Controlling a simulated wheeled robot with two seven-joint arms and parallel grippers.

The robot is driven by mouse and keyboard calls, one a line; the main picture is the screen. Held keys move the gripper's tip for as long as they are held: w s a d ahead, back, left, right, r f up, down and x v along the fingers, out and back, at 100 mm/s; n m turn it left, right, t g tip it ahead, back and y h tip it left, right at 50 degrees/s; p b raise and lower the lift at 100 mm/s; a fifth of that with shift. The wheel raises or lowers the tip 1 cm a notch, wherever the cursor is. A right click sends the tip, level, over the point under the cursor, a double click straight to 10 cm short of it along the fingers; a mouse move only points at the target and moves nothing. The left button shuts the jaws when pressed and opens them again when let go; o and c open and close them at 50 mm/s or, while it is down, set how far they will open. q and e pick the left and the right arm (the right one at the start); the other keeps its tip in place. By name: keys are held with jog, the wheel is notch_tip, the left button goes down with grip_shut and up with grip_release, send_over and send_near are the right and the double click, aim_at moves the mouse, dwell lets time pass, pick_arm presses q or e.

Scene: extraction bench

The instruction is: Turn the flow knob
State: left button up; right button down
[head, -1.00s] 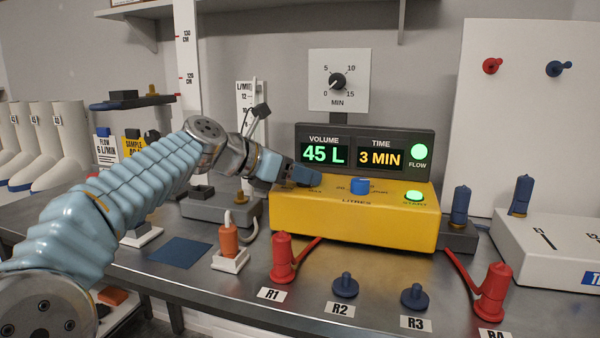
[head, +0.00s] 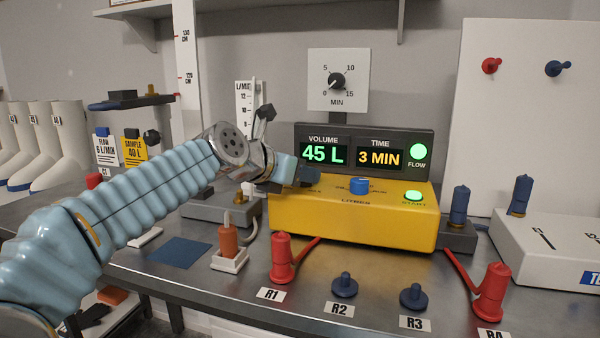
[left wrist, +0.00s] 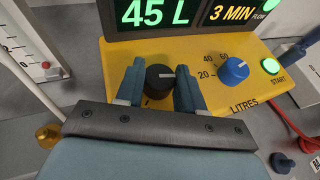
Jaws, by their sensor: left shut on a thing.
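The flow knob is a black round knob (left wrist: 160,80) with a white pointer mark, on the yellow pump box (head: 330,222). In the left wrist view my left gripper (left wrist: 160,88) has its two blue fingers on either side of this knob, shut on it. My right gripper is not in view.
A blue LITRES knob (head: 359,186) and a green lit START button (head: 414,196) sit to the right on the box. The display (head: 350,152) reads 45 L and 3 MIN, with a green FLOW light. A flow gauge (head: 244,105) stands behind my wrist.

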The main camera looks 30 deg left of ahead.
pick_arm(q)
jog(key=shift+d+n+y, duration=0.1)
jog(key=shift+n+y, duration=1)
jog(key=shift+y, duration=0.2)
jog(key=o, duration=1)
jog(key=shift+o, duration=0.2)
jog(key=b+v, duration=0.1)
jog(key=v, duration=1.2)
jog(key=shift+s+d, duration=0.2)
jog(key=shift+s, duration=0.2)
jog(key=shift+r, duration=0.1)
